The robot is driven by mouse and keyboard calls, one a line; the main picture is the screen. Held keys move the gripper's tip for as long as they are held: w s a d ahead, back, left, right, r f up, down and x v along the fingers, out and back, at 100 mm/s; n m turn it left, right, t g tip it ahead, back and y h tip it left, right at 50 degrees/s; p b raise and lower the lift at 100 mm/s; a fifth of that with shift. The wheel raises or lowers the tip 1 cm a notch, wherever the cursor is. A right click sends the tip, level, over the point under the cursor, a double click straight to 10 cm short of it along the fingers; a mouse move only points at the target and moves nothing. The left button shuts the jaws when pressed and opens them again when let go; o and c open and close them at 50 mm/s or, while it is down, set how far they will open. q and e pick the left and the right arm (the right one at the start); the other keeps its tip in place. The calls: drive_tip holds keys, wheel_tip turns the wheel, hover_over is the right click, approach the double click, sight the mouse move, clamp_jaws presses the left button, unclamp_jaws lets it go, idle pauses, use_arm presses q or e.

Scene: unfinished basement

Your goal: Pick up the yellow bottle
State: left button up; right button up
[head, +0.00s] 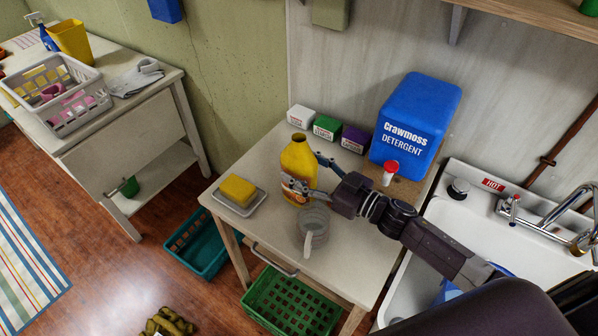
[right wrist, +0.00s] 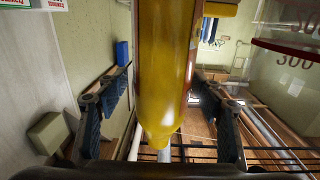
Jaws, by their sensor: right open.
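The yellow bottle (head: 297,155) stands upright on the small light table (head: 262,228), its label facing the front. My right gripper (head: 310,174) reaches in from the right at the bottle's side. Its two fingers are open, with one near the bottle's back and one across its front. In the right wrist view the yellow bottle (right wrist: 163,75) fills the space between the spread fingers of my right gripper (right wrist: 162,118), with gaps visible on both sides. My left gripper does not show.
A clear measuring cup (head: 314,224) stands just in front of the bottle. A yellow sponge (head: 238,190) on a dish lies to its left. Small boxes (head: 327,127) and a big blue detergent container (head: 420,105) stand behind. The sink (head: 440,225) is at right.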

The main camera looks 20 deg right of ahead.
drive_tip(key=shift+w+a, duration=0.25)
drive_tip(key=shift+a, duration=0.05)
clamp_jaws()
drive_tip(key=shift+r, duration=0.1)
idle(0.4)
